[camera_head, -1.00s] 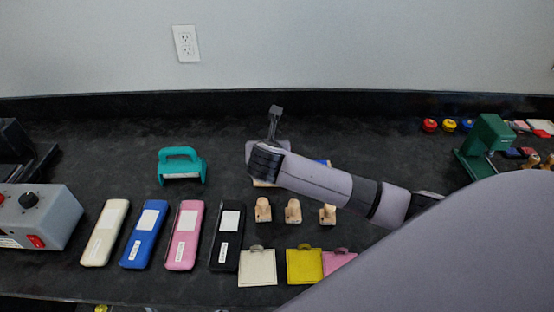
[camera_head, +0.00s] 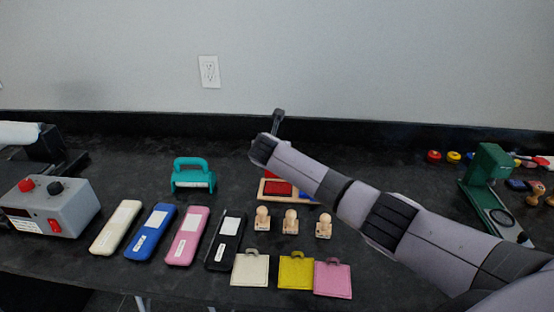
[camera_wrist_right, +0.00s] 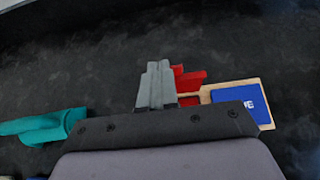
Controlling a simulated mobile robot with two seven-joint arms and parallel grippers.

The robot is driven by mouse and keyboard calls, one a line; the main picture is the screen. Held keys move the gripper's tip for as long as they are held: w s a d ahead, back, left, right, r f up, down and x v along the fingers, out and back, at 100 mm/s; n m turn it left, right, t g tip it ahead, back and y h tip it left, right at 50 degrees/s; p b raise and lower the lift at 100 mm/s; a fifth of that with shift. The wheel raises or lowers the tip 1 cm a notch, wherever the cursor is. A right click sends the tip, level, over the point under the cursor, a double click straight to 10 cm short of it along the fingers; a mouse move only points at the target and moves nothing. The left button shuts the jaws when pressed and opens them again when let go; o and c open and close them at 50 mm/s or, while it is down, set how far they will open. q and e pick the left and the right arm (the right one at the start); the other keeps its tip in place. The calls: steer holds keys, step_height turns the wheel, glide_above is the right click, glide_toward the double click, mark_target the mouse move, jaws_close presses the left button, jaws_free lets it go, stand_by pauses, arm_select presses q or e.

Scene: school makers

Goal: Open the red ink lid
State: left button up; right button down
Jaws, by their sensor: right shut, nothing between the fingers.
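The red ink pad (camera_head: 277,188) sits in a light wooden tray (camera_head: 270,201) at the middle back of the table, partly behind my right arm. In the right wrist view, the red lid (camera_wrist_right: 190,80) appears raised and tilted beside my fingers, with a darker red patch below it. How far it is open is hard to tell. My right gripper (camera_head: 278,113) is shut and empty, beyond the tray; its grey fingers also show in the wrist view (camera_wrist_right: 157,84). The blue ink pad (camera_wrist_right: 240,101) lies right of the red one. My left gripper is out of view.
A teal handled tool (camera_head: 193,176) stands left of the tray. Several wooden stamps (camera_head: 291,222), pouches (camera_head: 295,271) and long cases (camera_head: 188,236) lie in front. A grey control box (camera_head: 50,205) is at left, a green press (camera_head: 490,180) at right.

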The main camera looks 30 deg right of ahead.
steer(key=shift+w+d+r, duration=0.1)
steer(key=shift+w+d, duration=0.25)
steer(key=shift+w, duration=0.4)
steer(key=shift+d, duration=0.1)
stand_by(0.3)
